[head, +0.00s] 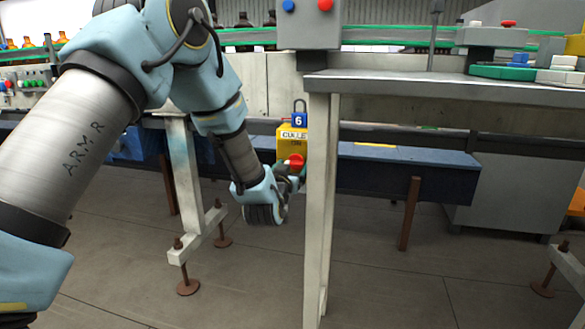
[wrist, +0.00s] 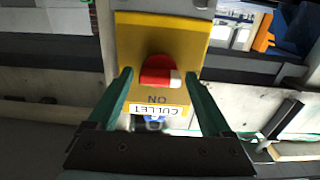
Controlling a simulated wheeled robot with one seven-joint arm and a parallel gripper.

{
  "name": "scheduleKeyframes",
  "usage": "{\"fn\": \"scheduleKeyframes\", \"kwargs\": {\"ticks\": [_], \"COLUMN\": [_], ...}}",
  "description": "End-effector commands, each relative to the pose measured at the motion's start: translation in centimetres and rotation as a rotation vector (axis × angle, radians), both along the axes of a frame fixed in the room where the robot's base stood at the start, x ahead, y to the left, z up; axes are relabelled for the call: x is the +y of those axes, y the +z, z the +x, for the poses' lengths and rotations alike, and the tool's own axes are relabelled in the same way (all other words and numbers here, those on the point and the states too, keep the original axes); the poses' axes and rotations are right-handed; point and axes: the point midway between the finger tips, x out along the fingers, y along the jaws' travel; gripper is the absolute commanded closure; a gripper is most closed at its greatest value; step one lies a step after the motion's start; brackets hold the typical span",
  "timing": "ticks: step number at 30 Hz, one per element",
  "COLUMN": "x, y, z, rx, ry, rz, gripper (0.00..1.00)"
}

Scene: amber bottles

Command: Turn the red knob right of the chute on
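The red knob (head: 296,161) sits on the front of a yellow box (head: 285,147) labelled CULLET, with ON beside the knob. In the wrist view the picture is upside down; the red knob (wrist: 158,72) has a white mark at its right end, and the yellow box (wrist: 140,32) fills the middle. My gripper (wrist: 157,78) is open, with one green finger on each side of the knob and gaps between. Whether the fingertips reach the knob's depth is unclear.
A blue padlock marked 6 (head: 299,119) hangs above the box. A pale post (head: 320,200) stands just right of it, under a grey worktop (head: 430,80). A long dark blue trough (head: 400,165) runs behind. The floor (head: 380,285) in front is clear.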

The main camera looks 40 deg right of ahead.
Motion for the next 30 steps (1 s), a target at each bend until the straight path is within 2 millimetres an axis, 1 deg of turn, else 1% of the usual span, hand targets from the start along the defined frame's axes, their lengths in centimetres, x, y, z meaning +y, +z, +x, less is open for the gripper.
{"fn": "scheduleKeyframes", "kwargs": {"ticks": [1, 2, 18, 20, 30], "x": [0.01, 0.01, 0.02, 0.03, 0.03], "y": [0.01, 0.01, 0.01, 0.01, -0.04], "z": [-0.01, -0.01, 0.0, -0.01, -0.02], "rx": [0.0, 0.0, 0.0, 0.0, -0.047], "ry": [0.0, 0.0, 0.0, 0.0, 0.0], "rz": [0.0, 0.0, 0.0, 0.0, 0.029], "gripper": [0.23, 0.27, 0.87, 0.93, 0.93]}}
